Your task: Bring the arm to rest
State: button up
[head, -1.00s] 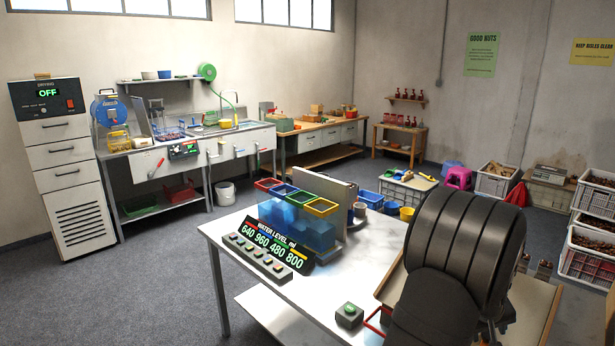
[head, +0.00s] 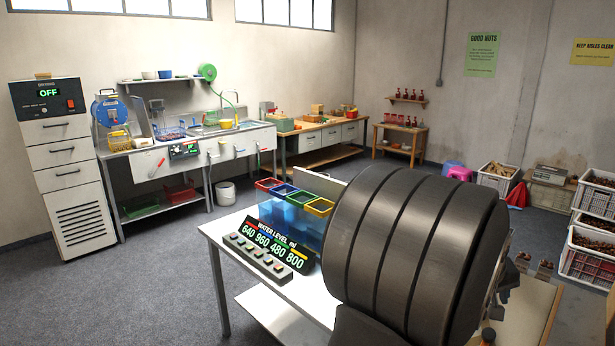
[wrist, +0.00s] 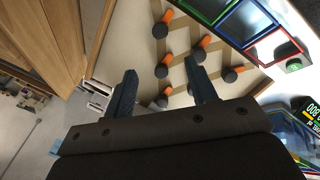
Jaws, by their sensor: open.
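My gripper (wrist: 162,88) shows in the wrist view with its two dark fingers spread apart and nothing between them. It hangs above a pale board (wrist: 130,55) that carries several orange-and-black pegs (wrist: 164,65). I cannot tell how high above the pegs the fingertips are. In the head view a large black link of my arm fills the lower right and hides much of the white table (head: 215,233). The fingers cannot be made out there.
Coloured open frames (wrist: 245,22) and a green button (wrist: 293,65) lie beside the board. Four-colour water tanks (head: 305,220) and a water level display (head: 283,245) stand on the table left of my arm. Crates of chestnuts (head: 597,195) stand at the far right.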

aim_at(489, 333)
jog(key=x, duration=1.6)
jog(key=shift+d+r, duration=0.1)
jog(key=shift+r+m, duration=0.1)
jog(key=shift+m, duration=1.1)
jog(key=m, duration=0.5)
jog(key=shift+y, duration=0.4)
jog(key=shift+v, duration=1.85)
